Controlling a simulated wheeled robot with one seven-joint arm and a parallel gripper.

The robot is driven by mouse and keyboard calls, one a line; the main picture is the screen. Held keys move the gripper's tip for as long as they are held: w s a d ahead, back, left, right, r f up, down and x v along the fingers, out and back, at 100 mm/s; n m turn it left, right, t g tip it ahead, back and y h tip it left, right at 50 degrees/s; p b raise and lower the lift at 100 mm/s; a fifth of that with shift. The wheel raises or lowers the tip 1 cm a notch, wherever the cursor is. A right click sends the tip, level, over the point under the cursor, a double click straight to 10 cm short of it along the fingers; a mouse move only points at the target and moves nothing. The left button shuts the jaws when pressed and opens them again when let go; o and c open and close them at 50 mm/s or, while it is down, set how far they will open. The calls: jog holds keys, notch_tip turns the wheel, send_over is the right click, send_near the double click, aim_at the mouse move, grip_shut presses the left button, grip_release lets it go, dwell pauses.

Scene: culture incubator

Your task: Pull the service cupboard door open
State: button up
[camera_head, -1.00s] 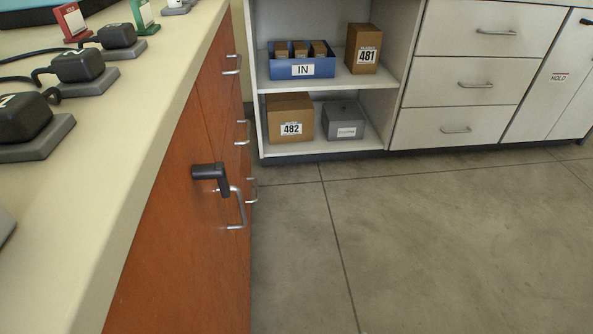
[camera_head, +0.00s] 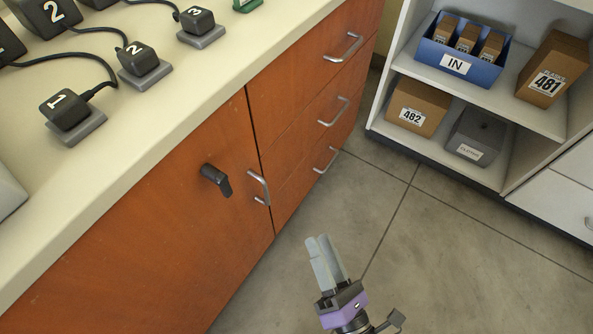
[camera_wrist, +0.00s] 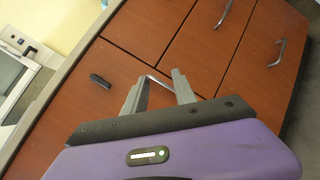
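The service cupboard door (camera_head: 150,235) is the orange-brown wood panel under the counter, and it looks flush and closed. It carries a dark latch lever (camera_head: 215,180), angled down to the right, and a silver bar handle (camera_head: 258,187) near its right edge. In the wrist view, the lever (camera_wrist: 99,81) lies left of the fingers and the handle (camera_wrist: 156,86) shows between them, farther off. My gripper (camera_head: 317,239) is open and empty, over the floor in front of the cupboard, apart from the handle. It also shows in the wrist view (camera_wrist: 160,75).
Drawers with silver handles (camera_head: 335,110) adjoin the door on the right. Numbered black devices with cables stand on the pale counter (camera_head: 165,130). An open shelf unit (camera_head: 500,105) holds a blue IN bin (camera_head: 485,72) and boxes. The floor (camera_head: 400,270) before the door is clear.

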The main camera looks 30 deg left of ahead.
aim_at(267, 191)
jog(key=w+a+n+g, duration=0.2)
jog(key=a+n, duration=0.2)
jog(key=a, duration=0.1)
jog(key=w+a+n+g+y+p, duration=0.1)
jog(key=w+a+n+g, duration=0.1)
jog(key=a+n, duration=0.3)
jog(key=w+a+n+g, duration=0.1)
jog(key=a+n+g, duration=0.2)
jog(key=a+n, duration=0.2)
jog(key=shift+w+a+f+g+y+p, duration=0.1)
jog(key=shift+w+a+g+y+p, duration=0.25)
jog(key=shift+a, duration=0.5)
jog(key=shift+c, duration=0.4)
grip_shut()
